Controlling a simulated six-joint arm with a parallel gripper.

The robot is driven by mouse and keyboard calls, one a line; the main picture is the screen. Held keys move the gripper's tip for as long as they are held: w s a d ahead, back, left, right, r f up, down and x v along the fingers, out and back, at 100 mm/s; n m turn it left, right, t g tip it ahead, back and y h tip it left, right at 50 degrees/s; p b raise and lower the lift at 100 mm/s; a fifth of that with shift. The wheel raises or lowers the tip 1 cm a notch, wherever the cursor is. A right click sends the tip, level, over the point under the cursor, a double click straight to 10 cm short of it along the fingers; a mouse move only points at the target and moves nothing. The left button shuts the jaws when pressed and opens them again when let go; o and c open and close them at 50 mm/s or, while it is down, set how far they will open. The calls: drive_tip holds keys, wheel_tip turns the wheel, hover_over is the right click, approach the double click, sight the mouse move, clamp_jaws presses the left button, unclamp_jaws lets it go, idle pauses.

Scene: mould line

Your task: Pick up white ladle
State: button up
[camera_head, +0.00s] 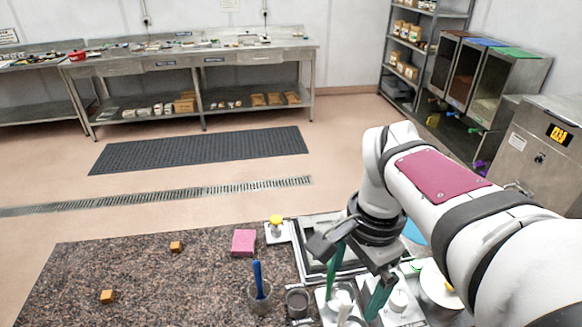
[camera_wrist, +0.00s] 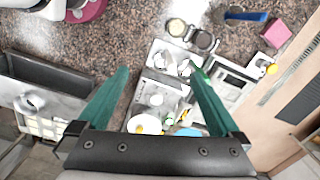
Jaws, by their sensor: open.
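A slim white upright piece (camera_head: 344,309), which looks like the white ladle's handle, shows at the bottom of the head view beside my gripper. Its lower end is cut off by the picture edge, and I cannot make out a bowl. In the wrist view, small white shapes (camera_wrist: 184,68) stand on metal plates ahead of the fingers; I cannot tell which is the ladle. My gripper (camera_head: 352,300) points down over the counter, its two green fingers wide apart. In the wrist view the space between the fingers (camera_wrist: 155,75) holds nothing gripped.
On the speckled counter (camera_head: 150,290), a blue-handled tool (camera_head: 258,279) stands in a metal cup beside a dark cup (camera_head: 297,301). A pink block (camera_head: 243,242) and a yellow-knobbed plate (camera_head: 276,230) lie farther back. White round knobs (camera_head: 398,299) stand close by. The counter's left is mostly clear.

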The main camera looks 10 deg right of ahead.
drive_tip(key=s+a+f+n, duration=0.3)
drive_tip(key=s+a+n, duration=0.1)
drive_tip(key=s, duration=0.2)
drive_tip(key=s+a+f+n+y, duration=0.1)
drive_tip(key=s+a+f+n, duration=0.1)
drive_tip(key=s+a+n, duration=0.2)
drive_tip(key=s+n, duration=0.1)
drive_tip(key=s, duration=0.2)
drive_tip(key=shift+a+f, duration=0.15)
drive_tip(key=shift+f, duration=0.25)
drive_tip(key=c, duration=0.8)
drive_tip(key=shift+o, duration=0.2)
